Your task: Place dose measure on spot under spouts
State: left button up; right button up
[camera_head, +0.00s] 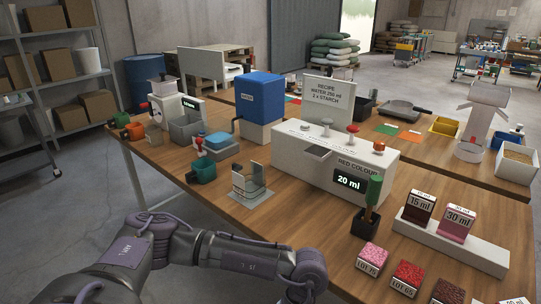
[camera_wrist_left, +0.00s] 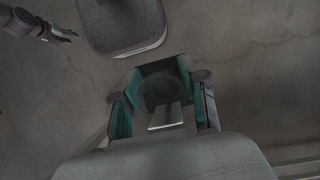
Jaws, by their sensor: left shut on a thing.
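My left arm crosses the bottom of the head view, and its gripper is out of that view. In the left wrist view my left gripper (camera_wrist_left: 165,108) is shut, its teal-padded fingers on both sides of a dark, open vessel (camera_wrist_left: 158,84), which looks like the dose measure. It is over the bare floor. A white dispenser (camera_head: 324,163) marked RED COLOUR, its display reading 20 ml, stands on the table with a grey outlet (camera_head: 316,152) at its front. The spot under the spouts is not clearly identifiable.
A green-handled tool stands in a black holder (camera_head: 371,223). Labelled sample blocks (camera_head: 373,257) lie at front right. A blue tank (camera_head: 260,95) is behind.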

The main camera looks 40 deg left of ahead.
aim_at(313, 198)
jog(key=j+z, duration=0.1)
jog(key=j, duration=0.5)
jog(key=k+j+z, duration=0.15)
jog(key=j, duration=0.5)
jog(key=j+z, duration=0.1)
jog(key=j, duration=0.5)
jog(key=k+j+z, duration=0.1)
jog(key=j, duration=0.5)
